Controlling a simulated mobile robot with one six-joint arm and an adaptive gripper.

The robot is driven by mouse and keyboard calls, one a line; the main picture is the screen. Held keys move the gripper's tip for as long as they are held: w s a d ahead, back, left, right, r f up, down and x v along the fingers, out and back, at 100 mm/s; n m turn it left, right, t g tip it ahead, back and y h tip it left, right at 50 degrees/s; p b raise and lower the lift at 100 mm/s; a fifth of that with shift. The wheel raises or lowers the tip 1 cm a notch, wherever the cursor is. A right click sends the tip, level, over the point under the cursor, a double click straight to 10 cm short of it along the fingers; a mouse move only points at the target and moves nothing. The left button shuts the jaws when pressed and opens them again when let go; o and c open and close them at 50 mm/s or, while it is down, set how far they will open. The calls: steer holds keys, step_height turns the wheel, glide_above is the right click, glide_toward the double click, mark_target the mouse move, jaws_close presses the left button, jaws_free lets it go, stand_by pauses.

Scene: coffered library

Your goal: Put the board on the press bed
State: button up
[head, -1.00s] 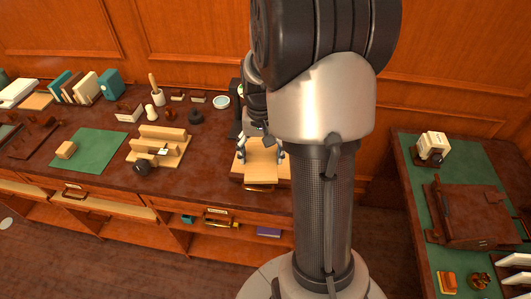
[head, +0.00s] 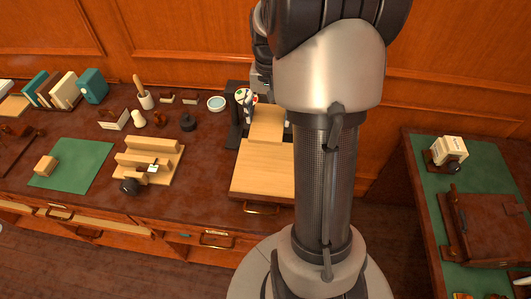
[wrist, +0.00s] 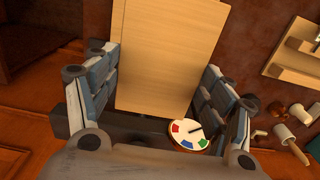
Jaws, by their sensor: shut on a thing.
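My gripper (head: 267,112) is shut on a pale wooden board (head: 267,124), with a finger on each side. In the wrist view the board (wrist: 165,60) lies between the two finger pairs, pointing away from the palm. In the head view it is over the back of the worktop, beside a black press frame (head: 235,125). A wider pale wooden slab (head: 262,170) lies in front of it, near the worktop's front edge. I cannot tell whether this slab is the press bed or whether the board touches it. My arm hides the right side of this area.
A round dial with coloured patches (wrist: 188,134) is close to my fingers. A stepped wooden jig (head: 150,160) and a green mat (head: 73,164) with a small block lie to the left. A white dish (head: 216,103) is near the press. A side table (head: 425,190) stands at the right.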

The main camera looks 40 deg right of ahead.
steer(key=b, duration=0.4)
glide_above(268, 163)
step_height(268, 163, down, 14)
steer(key=shift+f, duration=0.1)
steer(key=shift+d+f+b, duration=0.1)
steer(key=shift+f+b, duration=0.75)
steer(key=shift+f, duration=1.65)
steer(key=shift+f, duration=0.15)
steer(key=o, duration=1.1)
